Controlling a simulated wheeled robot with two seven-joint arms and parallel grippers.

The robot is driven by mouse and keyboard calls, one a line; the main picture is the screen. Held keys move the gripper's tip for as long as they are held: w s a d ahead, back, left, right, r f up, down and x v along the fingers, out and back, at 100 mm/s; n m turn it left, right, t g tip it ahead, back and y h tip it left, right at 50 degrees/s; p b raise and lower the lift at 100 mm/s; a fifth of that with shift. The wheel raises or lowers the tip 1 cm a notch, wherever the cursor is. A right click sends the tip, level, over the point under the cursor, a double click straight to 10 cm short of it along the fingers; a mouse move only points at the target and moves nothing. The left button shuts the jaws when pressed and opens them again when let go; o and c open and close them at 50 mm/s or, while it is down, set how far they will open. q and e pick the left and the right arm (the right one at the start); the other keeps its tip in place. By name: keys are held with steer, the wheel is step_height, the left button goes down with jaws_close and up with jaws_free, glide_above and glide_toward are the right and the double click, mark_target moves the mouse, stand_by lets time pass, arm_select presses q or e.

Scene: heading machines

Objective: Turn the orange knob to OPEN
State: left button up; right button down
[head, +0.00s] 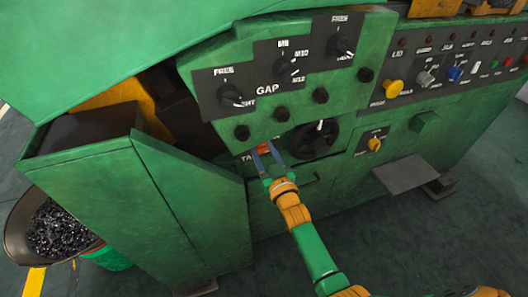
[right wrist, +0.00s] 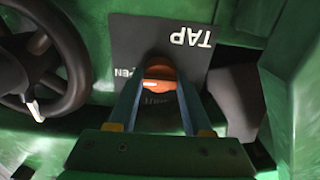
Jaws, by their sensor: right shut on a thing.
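The orange knob (head: 264,149) sits on the dark TAP plate (head: 247,158) low on the green machine's front. My right gripper (head: 267,154) reaches up to it from below, with its two blue-grey fingers on either side of it. In the right wrist view the orange knob (right wrist: 160,84) shows between the fingers, and the gripper is shut on it. The TAP lettering appears upside down there, with "PEN" visible left of the knob. Fingers and shadow partly cover the knob, so I cannot tell exactly which way it points. My left gripper is not in view.
A black handwheel (head: 316,139) stands close to the right of the knob. A yellow knob (head: 374,144) is farther right. Several black GAP dials (head: 287,66) are above. A green chute (head: 150,190) juts out at left, beside a bin of metal pieces (head: 58,228).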

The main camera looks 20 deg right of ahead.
steer(key=shift+c, duration=1.6)
jaws_free()
steer(key=s, duration=0.7)
steer(key=shift+p, duration=0.4)
steer(key=shift+d, duration=0.1)
